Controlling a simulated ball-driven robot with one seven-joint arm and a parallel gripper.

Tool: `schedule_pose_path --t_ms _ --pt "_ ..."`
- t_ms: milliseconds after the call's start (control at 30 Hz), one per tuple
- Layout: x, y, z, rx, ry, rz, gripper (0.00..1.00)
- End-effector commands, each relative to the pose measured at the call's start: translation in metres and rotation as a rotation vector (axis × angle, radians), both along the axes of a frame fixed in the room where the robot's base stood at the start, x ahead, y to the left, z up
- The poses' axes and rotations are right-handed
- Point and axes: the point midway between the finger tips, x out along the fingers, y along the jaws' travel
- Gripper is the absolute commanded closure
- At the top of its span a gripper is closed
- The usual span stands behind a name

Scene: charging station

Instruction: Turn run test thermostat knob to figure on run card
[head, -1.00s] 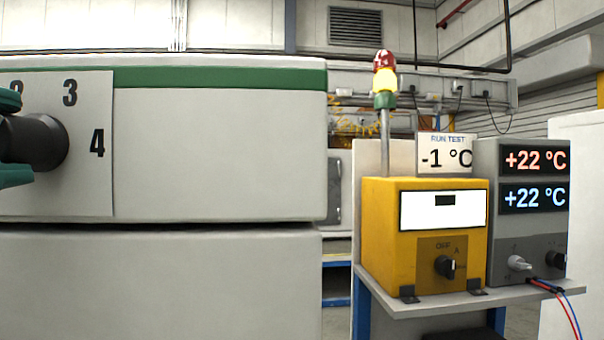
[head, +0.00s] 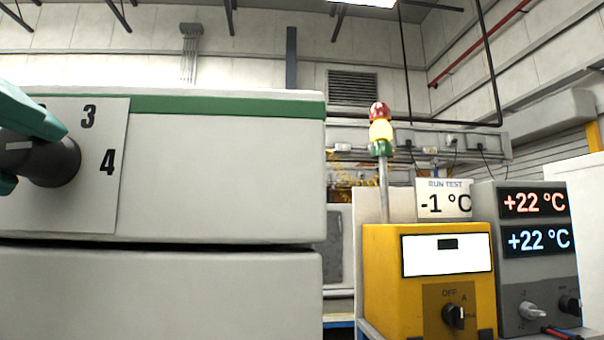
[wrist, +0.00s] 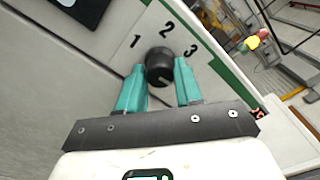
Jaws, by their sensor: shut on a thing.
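A black round knob (head: 55,162) stands out from a white dial plate (head: 105,195) at the left of the head view. The figures 3 and 4 show there; the wrist view shows 1, 2 and 3 around the knob (wrist: 160,62). My gripper (wrist: 160,66) has its teal fingers on both sides of the knob and is shut on it. In the head view, my gripper (head: 28,155) is partly cut off by the left edge. A pale mark shows on the knob's face; its exact setting is unclear. The run card (head: 443,199) reads RUN TEST, -1 °C.
A yellow box (head: 385,270) with a dark switch and a red, yellow and green lamp (head: 381,130) stands at right. Beside it, a grey unit (head: 525,280) shows +22 °C on two displays. A grey cabinet with a green stripe (head: 225,106) fills the left.

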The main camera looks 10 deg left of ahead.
Motion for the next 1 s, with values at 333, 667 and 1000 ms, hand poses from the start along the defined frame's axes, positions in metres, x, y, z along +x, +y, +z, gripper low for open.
schedule_pose_path --t_ms 333,667,1000 --pt "0.0003 -0.0004 -0.0032 0.105 0.033 -0.003 0.96" --pt "0.0004 -0.0006 -0.0033 0.119 0.038 -0.003 0.95" --pt "0.0004 -0.0003 -0.0026 0.119 0.036 -0.002 0.48"
